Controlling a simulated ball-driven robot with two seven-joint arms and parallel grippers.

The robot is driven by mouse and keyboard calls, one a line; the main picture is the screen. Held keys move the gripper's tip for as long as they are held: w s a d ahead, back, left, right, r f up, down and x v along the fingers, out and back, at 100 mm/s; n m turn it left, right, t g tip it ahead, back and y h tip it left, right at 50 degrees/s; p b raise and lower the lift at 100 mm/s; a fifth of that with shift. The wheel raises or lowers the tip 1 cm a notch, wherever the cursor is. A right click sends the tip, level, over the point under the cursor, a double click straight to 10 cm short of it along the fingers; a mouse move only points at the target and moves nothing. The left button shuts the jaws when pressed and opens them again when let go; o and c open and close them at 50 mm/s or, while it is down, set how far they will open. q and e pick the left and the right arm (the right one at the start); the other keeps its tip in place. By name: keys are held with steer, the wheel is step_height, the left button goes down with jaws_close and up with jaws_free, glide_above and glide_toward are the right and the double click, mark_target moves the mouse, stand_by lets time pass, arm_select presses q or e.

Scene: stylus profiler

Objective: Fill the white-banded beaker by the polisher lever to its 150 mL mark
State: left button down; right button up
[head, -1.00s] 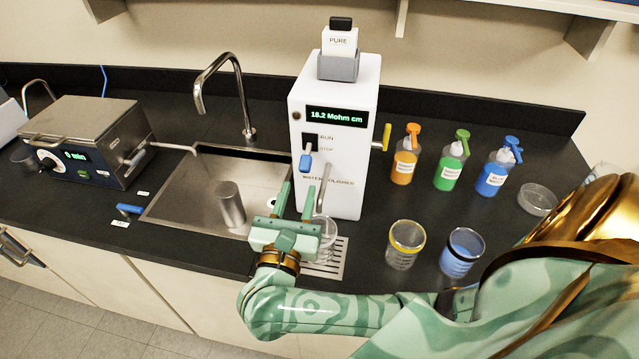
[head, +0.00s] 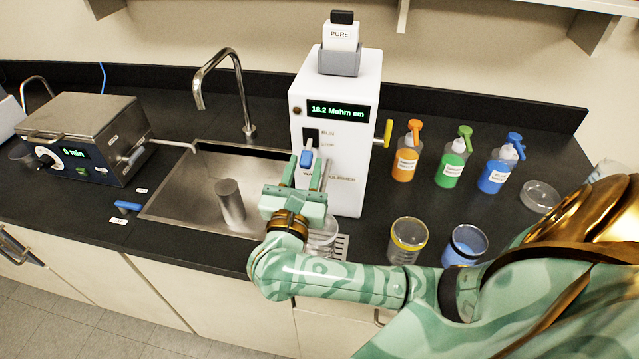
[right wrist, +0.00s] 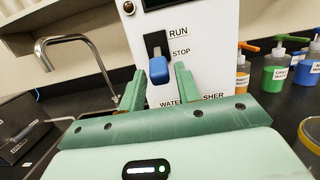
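The white water polisher (head: 342,150) stands right of the sink, its display reading 18.2 Mohm cm. Its blue-tipped lever (head: 306,158) is on the front; in the right wrist view the blue tip (right wrist: 158,70) sits just below the STOP label. My right gripper (head: 305,172) is open in front of the polisher. Its two fingers (right wrist: 157,88) are apart, with the lever tip showing between them and no clear contact. A clear beaker (head: 322,242) stands on the drain grate below, partly hidden by my gripper; its band and water level cannot be made out. My left gripper is not in view.
A yellow-banded beaker (head: 407,240) and a blue-banded beaker (head: 464,246) stand right of the polisher. Orange (head: 405,162), green (head: 450,168) and blue (head: 496,174) bottles stand behind them. The sink (head: 185,200) with its tall faucet (head: 240,95) lies left.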

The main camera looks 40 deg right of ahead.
jaws_close()
steer(key=r+g+y, duration=0.2)
steer(key=y, duration=0.1)
steer(key=r+g+y, duration=0.1)
steer(key=shift+s+a+r+g+y, duration=0.2)
steer(key=shift+a+r+g+y, duration=0.1)
steer(key=shift+r+y, duration=0.1)
steer(key=shift+d+f, duration=0.1)
stand_by(6.7)
